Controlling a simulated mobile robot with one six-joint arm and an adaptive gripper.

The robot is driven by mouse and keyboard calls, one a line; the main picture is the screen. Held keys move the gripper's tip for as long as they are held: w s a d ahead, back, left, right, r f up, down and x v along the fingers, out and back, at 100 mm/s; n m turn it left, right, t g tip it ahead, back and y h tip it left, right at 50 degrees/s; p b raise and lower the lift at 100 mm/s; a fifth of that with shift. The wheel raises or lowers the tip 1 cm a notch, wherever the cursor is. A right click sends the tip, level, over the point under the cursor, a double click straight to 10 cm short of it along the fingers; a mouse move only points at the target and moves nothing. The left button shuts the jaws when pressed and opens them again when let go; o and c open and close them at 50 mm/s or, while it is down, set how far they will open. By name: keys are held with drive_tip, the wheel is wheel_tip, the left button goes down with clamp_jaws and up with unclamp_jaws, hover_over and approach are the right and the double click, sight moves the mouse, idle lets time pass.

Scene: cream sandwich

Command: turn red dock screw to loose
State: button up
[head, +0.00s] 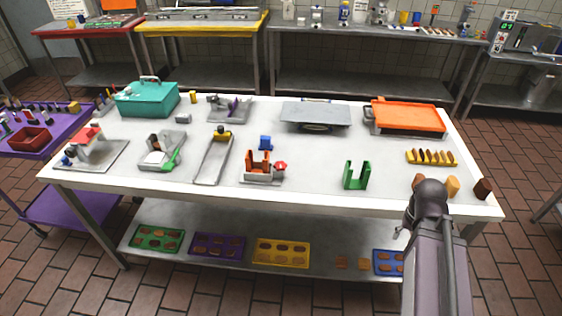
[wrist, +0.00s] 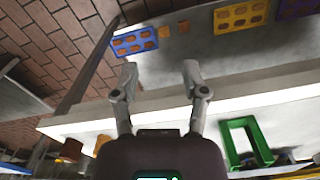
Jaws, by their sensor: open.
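The red dock screw (head: 281,166) is a small red knob on the right side of an orange dock (head: 257,164). The dock stands on a grey base near the table's front middle. In the wrist view, my gripper (wrist: 161,75) is open with nothing between its fingers, above the table's front edge. In the head view, my arm (head: 430,200) is at the table's front right corner, well to the right of the screw, and hides the fingers. The screw does not show in the wrist view.
A green U-shaped holder (head: 356,175) stands between the dock and my arm; it also shows in the wrist view (wrist: 243,145). Small brown and tan pieces (head: 483,188) stand by my arm. The white table (head: 320,185) is clear around the holder.

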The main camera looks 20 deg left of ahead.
drive_tip(key=o, duration=0.4)
drive_tip(key=shift+d, duration=0.1)
drive_tip(key=shift+o, duration=1)
drive_tip(key=shift+w+r, duration=0.15)
drive_tip(key=shift+w, duration=0.05)
wheel_tip(320, 180, up, 14)
drive_tip(key=m+p, duration=1)
drive_tip(key=p, duration=0.4)
hover_over(282, 164)
wheel_tip(282, 164, down, 14)
drive_tip(key=b, duration=1.3)
drive_tip(key=shift+r, duration=0.15)
